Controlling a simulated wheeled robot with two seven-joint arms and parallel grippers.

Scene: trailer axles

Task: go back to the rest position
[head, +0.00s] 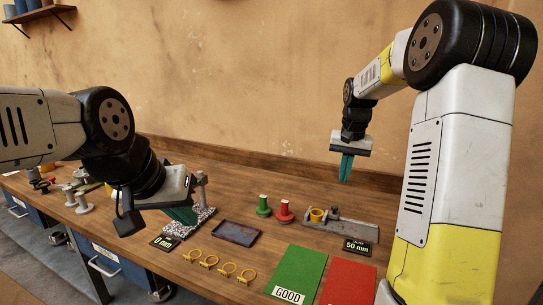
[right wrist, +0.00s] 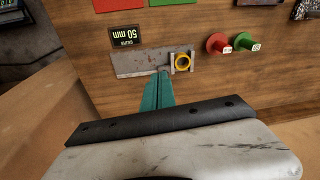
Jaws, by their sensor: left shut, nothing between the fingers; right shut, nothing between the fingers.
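My left gripper (head: 183,213) is shut and empty, with its green fingers low over the bench by the speckled block at the left. My right gripper (head: 346,180) is shut and empty, pointing down well above the back of the bench. In the right wrist view its green fingers (right wrist: 157,92) are together, in front of the grey gauge plate (right wrist: 140,63). A yellow ring (head: 317,215) sits at the gauge, and it also shows in the right wrist view (right wrist: 183,62). Whether the left fingers touch the block cannot be told.
A green GOOD mat (head: 300,270) and a red mat (head: 350,284) lie at the front right. A dark tray (head: 236,232), several yellow rings (head: 228,269), a green spool (head: 263,206) and a red spool (head: 284,211) stand on the bench. The wall is behind.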

